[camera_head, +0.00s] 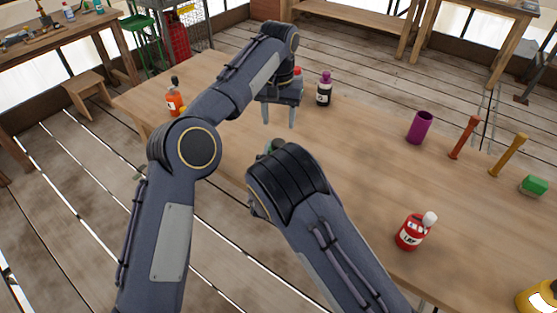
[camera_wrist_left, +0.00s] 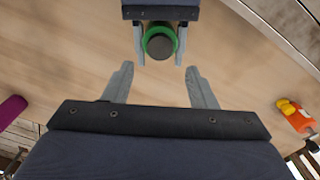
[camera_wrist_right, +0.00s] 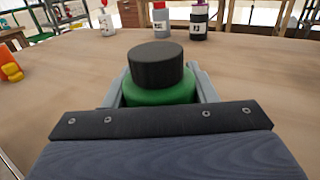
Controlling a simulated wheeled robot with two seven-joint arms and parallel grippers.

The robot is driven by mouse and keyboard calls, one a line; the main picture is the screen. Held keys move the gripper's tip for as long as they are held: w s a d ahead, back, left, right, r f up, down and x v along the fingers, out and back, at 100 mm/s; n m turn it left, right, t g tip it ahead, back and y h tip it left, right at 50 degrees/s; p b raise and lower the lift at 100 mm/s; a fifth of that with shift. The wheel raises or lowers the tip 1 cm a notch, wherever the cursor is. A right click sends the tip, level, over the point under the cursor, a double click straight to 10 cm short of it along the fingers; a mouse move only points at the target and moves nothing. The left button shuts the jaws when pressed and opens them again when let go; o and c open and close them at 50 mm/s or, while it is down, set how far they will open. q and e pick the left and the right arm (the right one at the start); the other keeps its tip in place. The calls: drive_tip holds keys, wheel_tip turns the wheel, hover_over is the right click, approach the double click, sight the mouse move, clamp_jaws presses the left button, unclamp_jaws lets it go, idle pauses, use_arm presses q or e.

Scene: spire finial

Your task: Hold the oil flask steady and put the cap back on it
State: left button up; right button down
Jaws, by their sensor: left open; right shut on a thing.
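A green flask (camera_wrist_right: 160,95) with a wide black cap (camera_wrist_right: 155,62) on its top stands upright in my right gripper. I cannot tell whether the cap is fully seated. My right gripper (camera_wrist_left: 160,62) is shut around the flask, a finger on each side. In the head view, my right arm hides most of the flask; only a bit of green (camera_head: 277,146) shows. My left gripper (camera_head: 279,115) is open and empty, fingers pointing down over the table, beyond the flask in the head view. In the left wrist view its fingertips (camera_wrist_left: 159,67) are apart, with the flask above them in the picture.
On the wooden table (camera_head: 350,180) stand an orange bottle (camera_head: 174,103), a black bottle with purple cap (camera_head: 324,92), a purple cup (camera_head: 419,128) and a red bottle (camera_head: 411,233). Red (camera_head: 465,137) and yellow (camera_head: 508,155) posts and a green block (camera_head: 534,185) are at right. The middle is clear.

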sight(278, 142)
use_arm(q)
drive_tip(key=shift+f, duration=0.1)
drive_tip(key=shift+f, duration=3.9)
drive_tip(key=shift+c, duration=0.4)
drive_tip(key=c, duration=0.9)
drive_tip(key=o, duration=1.1)
drive_tip(key=shift+o, duration=0.2)
wheel_tip(278, 142, up, 12)
